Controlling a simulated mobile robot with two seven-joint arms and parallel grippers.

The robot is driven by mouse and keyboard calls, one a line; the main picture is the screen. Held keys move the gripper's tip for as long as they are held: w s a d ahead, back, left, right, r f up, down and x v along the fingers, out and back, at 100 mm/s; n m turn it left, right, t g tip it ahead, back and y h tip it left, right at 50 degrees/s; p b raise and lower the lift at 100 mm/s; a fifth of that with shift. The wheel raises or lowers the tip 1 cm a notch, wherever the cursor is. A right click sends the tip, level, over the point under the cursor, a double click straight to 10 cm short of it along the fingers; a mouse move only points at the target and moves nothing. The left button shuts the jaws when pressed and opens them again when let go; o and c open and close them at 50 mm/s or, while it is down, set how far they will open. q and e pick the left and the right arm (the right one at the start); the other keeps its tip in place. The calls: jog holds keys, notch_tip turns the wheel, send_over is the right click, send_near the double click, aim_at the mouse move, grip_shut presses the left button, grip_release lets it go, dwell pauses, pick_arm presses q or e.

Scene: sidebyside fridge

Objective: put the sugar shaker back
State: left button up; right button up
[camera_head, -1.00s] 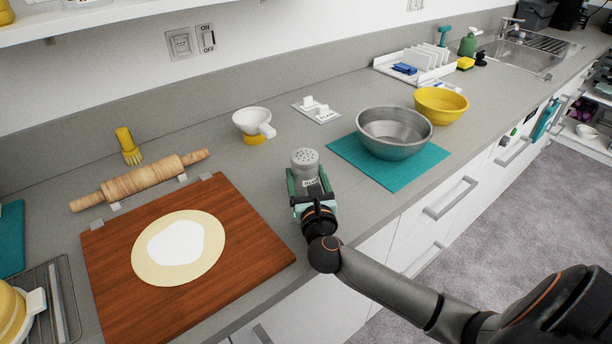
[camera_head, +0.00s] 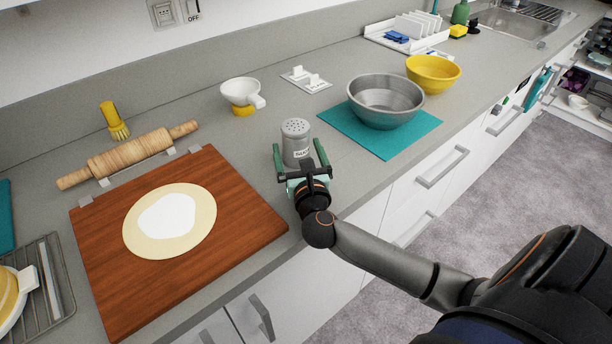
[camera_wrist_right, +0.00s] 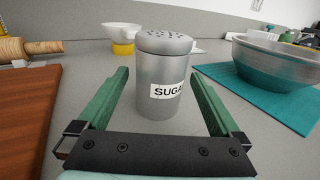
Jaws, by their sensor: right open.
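The sugar shaker (camera_head: 296,145) is a grey metal cylinder with a perforated domed top. It stands upright on the grey counter, between the wooden board and the teal mat. A white label starting "SUGA" faces my right gripper in the right wrist view, where the shaker (camera_wrist_right: 163,85) sits ahead and between the fingers. My right gripper (camera_head: 300,154) is open, with green fingers spread on both sides of the shaker and gaps visible. The shaker's underside is hidden. My left gripper is not in view.
A wooden board (camera_head: 258,215) with flattened dough (camera_head: 199,234) lies left, the rolling pin (camera_head: 130,155) behind it. A steel bowl (camera_head: 385,103) stands on the teal mat (camera_head: 397,144) at right.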

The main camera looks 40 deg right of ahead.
jog(key=b+v, duration=0.1)
jog(key=v, duration=1)
jog(key=shift+s+f, duration=0.1)
jog(key=shift+s, duration=0.15)
